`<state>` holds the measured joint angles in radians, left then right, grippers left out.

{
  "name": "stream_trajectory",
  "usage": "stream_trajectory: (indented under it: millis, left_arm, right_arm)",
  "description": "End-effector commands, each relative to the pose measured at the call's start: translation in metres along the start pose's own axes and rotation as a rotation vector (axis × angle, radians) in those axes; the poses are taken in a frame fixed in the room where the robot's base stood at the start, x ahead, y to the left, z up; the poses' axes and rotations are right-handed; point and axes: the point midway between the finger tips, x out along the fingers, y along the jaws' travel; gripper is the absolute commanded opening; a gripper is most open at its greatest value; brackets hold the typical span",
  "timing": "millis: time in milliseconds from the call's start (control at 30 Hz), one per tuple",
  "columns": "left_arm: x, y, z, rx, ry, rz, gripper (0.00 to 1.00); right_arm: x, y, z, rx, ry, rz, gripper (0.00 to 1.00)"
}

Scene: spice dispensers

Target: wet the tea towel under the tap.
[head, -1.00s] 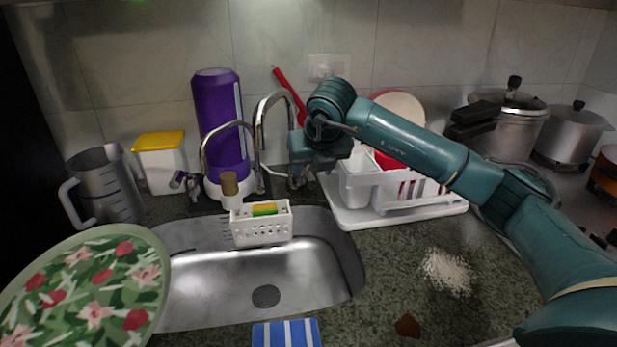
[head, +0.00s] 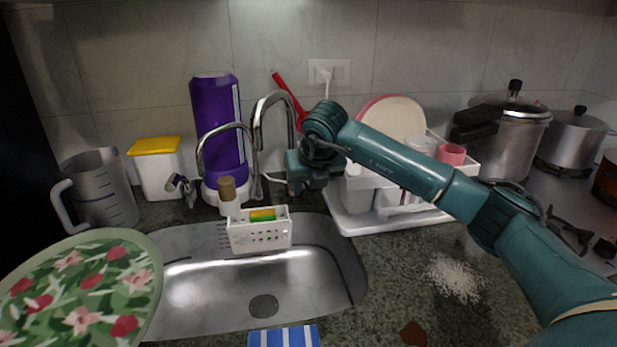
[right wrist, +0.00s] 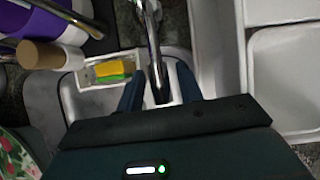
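The tea towel (head: 284,337), blue with white stripes, lies at the front edge of the sink, cut off by the bottom of the head view. The chrome tap (head: 258,112) arches up behind the sink (head: 200,290); no water shows. My right gripper (head: 279,180) is at the tap's base, on its right side. In the right wrist view its two dark fingers (right wrist: 160,92) are apart, with the chrome tap stem (right wrist: 154,45) between them. I cannot tell whether either finger touches it. My left gripper is out of view.
A white caddy with a sponge (head: 260,236) stands at the sink's back edge. A purple bottle (head: 217,120) and a thinner spout are left of the tap. A dish rack (head: 400,217) is to the right. A round floral item (head: 80,290) covers the left front.

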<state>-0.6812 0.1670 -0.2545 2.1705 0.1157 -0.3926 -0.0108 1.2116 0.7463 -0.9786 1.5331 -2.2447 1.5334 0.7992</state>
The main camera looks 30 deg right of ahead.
Motion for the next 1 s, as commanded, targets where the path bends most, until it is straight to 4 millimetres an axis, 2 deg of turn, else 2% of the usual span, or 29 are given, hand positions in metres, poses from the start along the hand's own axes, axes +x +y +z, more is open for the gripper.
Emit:
stream_trajectory:
  millis: [33, 267, 700, 900, 933, 1000]
  left_arm:
    - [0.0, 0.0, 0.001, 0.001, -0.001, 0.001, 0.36]
    - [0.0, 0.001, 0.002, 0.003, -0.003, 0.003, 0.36]
    - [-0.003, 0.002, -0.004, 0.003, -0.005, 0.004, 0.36]
    - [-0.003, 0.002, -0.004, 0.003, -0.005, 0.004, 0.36]
    - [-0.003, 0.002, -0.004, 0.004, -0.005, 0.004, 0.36]
    - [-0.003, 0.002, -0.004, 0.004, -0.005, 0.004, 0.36]
  right_arm:
    - [0.0, 0.0, 0.0, 0.0, 0.0, 0.0, 0.32]
    - [0.0, 0.0, 0.0, 0.0, 0.0, 0.0, 0.14]
    - [-0.011, 0.0, 0.011, 0.001, -0.003, 0.0, 0.14]
    - [-0.011, 0.0, 0.011, 0.001, -0.004, 0.001, 0.14]
    - [-0.011, 0.0, 0.011, 0.001, -0.004, 0.001, 0.26]
    - [-0.011, 0.0, 0.011, 0.001, -0.004, 0.001, 0.32]
